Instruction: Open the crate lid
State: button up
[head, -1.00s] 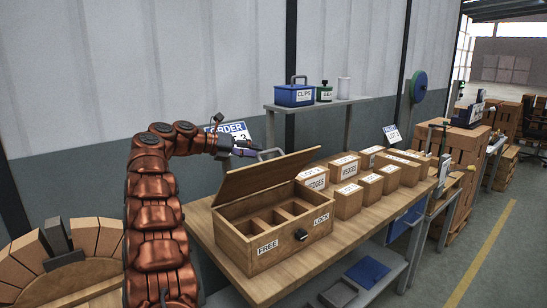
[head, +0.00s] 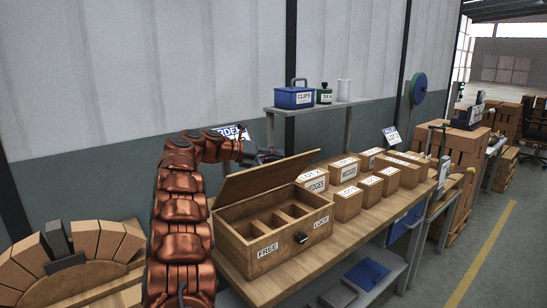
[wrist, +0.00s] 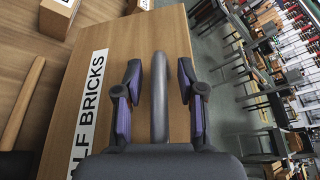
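The wooden crate (head: 270,259) stands on the workbench with its lid (head: 265,179) raised and tilted back, hinged side low at the rear left. Its compartments are in view. In the wrist view, the lid (wrist: 150,32) carries a label ending in "LF BRICKS" and a grey bar handle (wrist: 160,98). My gripper (wrist: 160,75) is open, one purple-padded finger on each side of the handle, with gaps visible on both sides. In the head view, my gripper (head: 268,156) is at the upper edge of the lid and mostly hides the handle.
A dark latch (head: 301,238) sits on the crate front between FREE and LOCK labels. Several labelled boxes (head: 348,203) stand right of the crate on the bench. A shelf (head: 345,104) with a blue CLIPS box (head: 294,96) is behind. A brick arch (head: 85,235) is at left.

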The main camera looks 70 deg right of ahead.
grip_shut()
jog(key=shift+w, duration=0.2)
dwell(0.4)
